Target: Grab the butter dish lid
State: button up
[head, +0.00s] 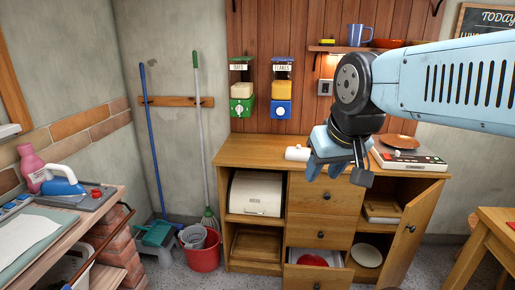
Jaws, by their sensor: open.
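My gripper (338,174) hangs from the light blue arm at the right, pointing down over the wooden cabinet's top in the head view. Its jaws are open, and I see nothing held between them. A small white object (297,153) lies on the cabinet top just left of the gripper, partly hidden behind it. I cannot tell whether this is the butter dish lid. No other thing in view is clearly a butter dish or its lid. The gripper covers part of the cabinet top.
The wooden cabinet (245,152) has an open right door (411,232) and a pulled-out bottom drawer. A scale-like appliance (421,163) bears a brown dish (400,141) at the right. Two dispensers (282,98) hang above. The cabinet top's left part is clear.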

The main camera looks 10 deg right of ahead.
aim_at(297, 153)
jog(key=u, duration=0.35)
jog(key=i, duration=1)
jog(key=u, duration=0.05)
